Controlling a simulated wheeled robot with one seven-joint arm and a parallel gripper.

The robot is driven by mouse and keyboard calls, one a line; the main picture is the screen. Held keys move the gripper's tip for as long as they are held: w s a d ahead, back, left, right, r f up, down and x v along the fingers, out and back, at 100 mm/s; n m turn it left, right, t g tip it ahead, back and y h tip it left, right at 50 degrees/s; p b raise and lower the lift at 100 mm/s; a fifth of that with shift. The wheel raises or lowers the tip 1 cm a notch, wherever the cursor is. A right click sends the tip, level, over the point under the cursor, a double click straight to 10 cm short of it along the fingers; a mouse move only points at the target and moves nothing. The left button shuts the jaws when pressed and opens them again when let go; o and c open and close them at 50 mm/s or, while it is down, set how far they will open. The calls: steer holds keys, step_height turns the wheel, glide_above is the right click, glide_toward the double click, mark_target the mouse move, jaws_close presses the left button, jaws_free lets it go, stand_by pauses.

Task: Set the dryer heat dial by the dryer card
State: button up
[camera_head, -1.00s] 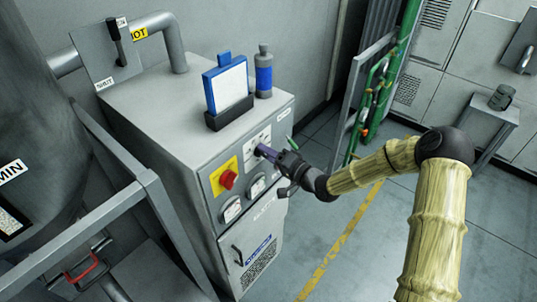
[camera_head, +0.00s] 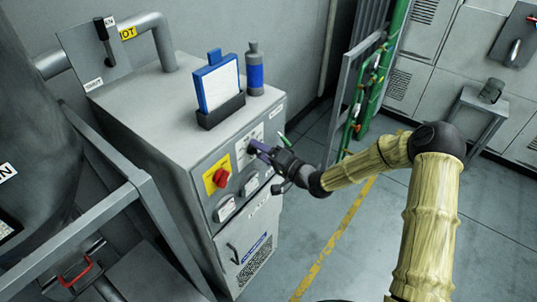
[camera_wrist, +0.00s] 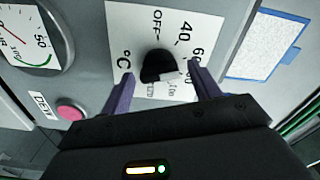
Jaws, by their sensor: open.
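The dryer heat dial is a black knob (camera_wrist: 158,66) on a white scale plate (camera_wrist: 124,22) marked OFF, 40, a partly hidden 60 and °C in the wrist view. My gripper (camera_wrist: 163,88) is open, with its two purple fingers on either side of the knob; I cannot tell whether they touch it. A pale patch covers the knob's lower right, and the lower scale is partly hidden. In the head view my gripper (camera_head: 256,149) is at the front of the grey dryer cabinet (camera_head: 150,110). A blue-framed white card (camera_head: 217,86) stands in a dark holder on the cabinet top; its face shows no readable text.
A red knob on a yellow plate (camera_head: 220,178) and gauges sit beside the dial. A pink button (camera_wrist: 71,108) is left of it in the wrist view. A grey-blue bottle (camera_head: 254,72) stands on top. A grey rail (camera_head: 100,205) is at left.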

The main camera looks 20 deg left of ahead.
steer(key=b+v, duration=0.4)
steer(key=v, duration=1.3)
steer(key=shift+d+b, duration=0.25)
steer(key=shift+b, duration=0.15)
steer(key=shift+f, duration=0.1)
steer(key=s+d+f+n+h, duration=0.1)
steer(key=d+f+h, duration=0.2)
steer(key=d+h, duration=0.25)
steer(key=d+f+n+h, duration=0.1)
steer(key=d+f+h, duration=0.2)
steer(key=d+h, duration=0.3)
steer(key=s+d+r+g+h, duration=0.2)
steer(key=s+d+r, duration=0.1)
steer(key=s, duration=0.3)
steer(key=s+d+r+m+g+h, duration=0.1)
steer(key=s+d+r+g+h, duration=0.1)
steer(key=s, duration=0.5)
steer(key=shift+s+d+r+h, duration=0.25)
steer(key=shift+d+r+h, duration=0.3)
steer(key=shift+d, duration=0.1)
